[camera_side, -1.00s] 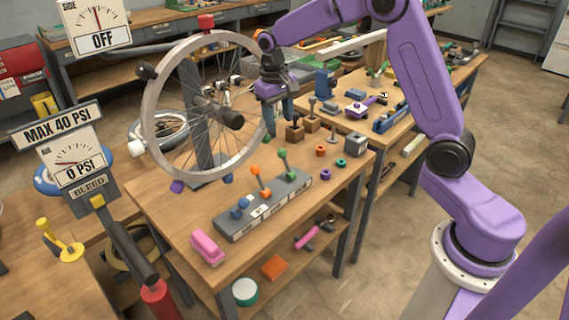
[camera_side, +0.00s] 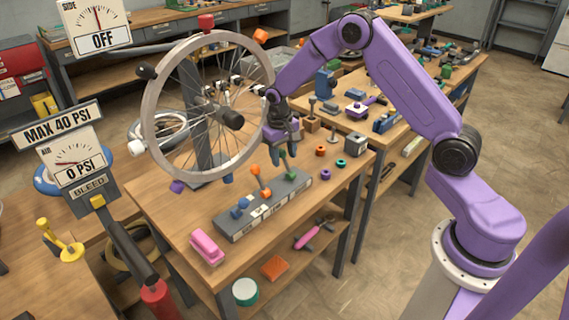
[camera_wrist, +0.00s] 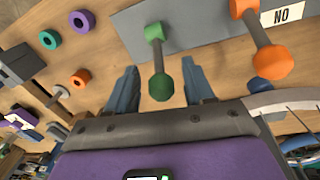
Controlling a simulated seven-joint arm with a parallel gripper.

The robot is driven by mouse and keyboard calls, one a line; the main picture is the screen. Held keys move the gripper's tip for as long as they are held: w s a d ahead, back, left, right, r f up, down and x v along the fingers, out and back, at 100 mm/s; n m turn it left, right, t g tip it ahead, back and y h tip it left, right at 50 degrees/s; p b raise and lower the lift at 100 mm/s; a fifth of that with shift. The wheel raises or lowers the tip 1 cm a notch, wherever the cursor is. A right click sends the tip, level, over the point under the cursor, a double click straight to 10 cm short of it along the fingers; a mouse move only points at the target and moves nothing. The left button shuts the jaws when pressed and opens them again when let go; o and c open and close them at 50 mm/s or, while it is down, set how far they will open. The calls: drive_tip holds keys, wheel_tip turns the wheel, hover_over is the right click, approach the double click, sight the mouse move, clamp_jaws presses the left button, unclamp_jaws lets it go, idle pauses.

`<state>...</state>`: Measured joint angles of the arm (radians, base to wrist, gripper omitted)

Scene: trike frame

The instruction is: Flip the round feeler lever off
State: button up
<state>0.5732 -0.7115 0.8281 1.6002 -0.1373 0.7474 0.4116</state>
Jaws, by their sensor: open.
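A grey lever box (camera_side: 230,229) with white labels sits on the wooden bench. It carries a blue lever (camera_side: 240,210), an orange lever (camera_side: 257,173) and a green lever (camera_side: 291,174). The orange lever, with a round knob, also shows in the wrist view (camera_wrist: 271,62). My gripper (camera_side: 283,158) is open, pointing down by the green lever. In the wrist view the green lever's round knob (camera_wrist: 161,87) appears between my spread fingers (camera_wrist: 160,78); contact cannot be told. The labels are too small or cut off to show which lever is the feeler.
A spoked wheel (camera_side: 150,150) on a stand rises close left of my gripper. A pink block (camera_side: 206,246) lies at the bench's front left. Small orange, purple and teal rings (camera_side: 341,163) lie right of the box. Bare bench top lies left of the box.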

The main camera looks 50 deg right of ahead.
sight(284, 157)
drive_tip(key=shift+d+f, duration=0.15)
drive_tip(key=shift+f, duration=1.75)
drive_tip(key=shift+c, duration=0.3)
clamp_jaws()
drive_tip(key=shift+s, duration=0.1)
drive_tip(key=shift+s+d+r+t, duration=0.1)
drive_tip(key=shift+s+r+t, duration=0.05)
drive_tip(key=shift+t, duration=0.4)
drive_tip(key=shift+s+d+r+t, duration=0.1)
drive_tip(key=shift+s+t, duration=0.05)
drive_tip(key=shift+t, duration=0.8)
drive_tip(key=shift+s+a+r, duration=0.1)
drive_tip(key=shift+a, duration=0.05)
